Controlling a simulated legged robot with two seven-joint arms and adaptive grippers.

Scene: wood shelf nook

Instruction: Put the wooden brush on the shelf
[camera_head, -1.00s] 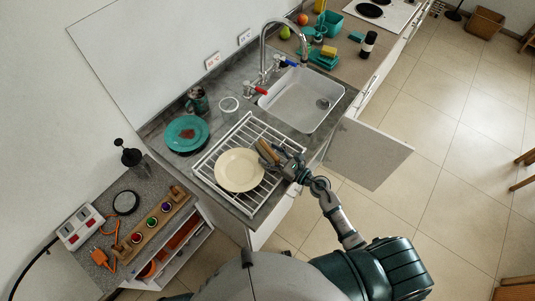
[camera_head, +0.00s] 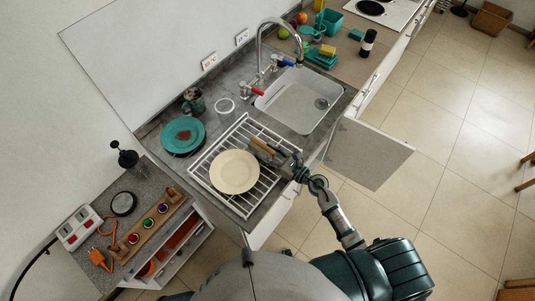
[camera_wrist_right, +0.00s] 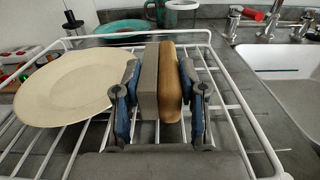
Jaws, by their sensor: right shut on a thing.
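The wooden brush has a tan wooden back (camera_wrist_right: 170,82) and a grey bristle block (camera_wrist_right: 148,82). My right gripper (camera_wrist_right: 158,100) is shut on it, one finger on each side, over the white wire rack. In the head view the brush (camera_head: 264,146) juts from my right gripper (camera_head: 274,156) just right of the cream plate (camera_head: 235,171). Whether the brush touches the rack is unclear. A low white shelf unit (camera_head: 183,250) with open compartments stands at the lower left. My left gripper is out of view.
The wire rack (camera_head: 245,207) holds the plate beside the sink (camera_head: 300,100). Teal plates (camera_head: 183,134) and a mug (camera_head: 194,100) stand behind. The shelf unit's top carries a wooden holder (camera_head: 150,226) and other items. Its compartments hold orange things. An open cabinet door (camera_head: 367,155) juts right.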

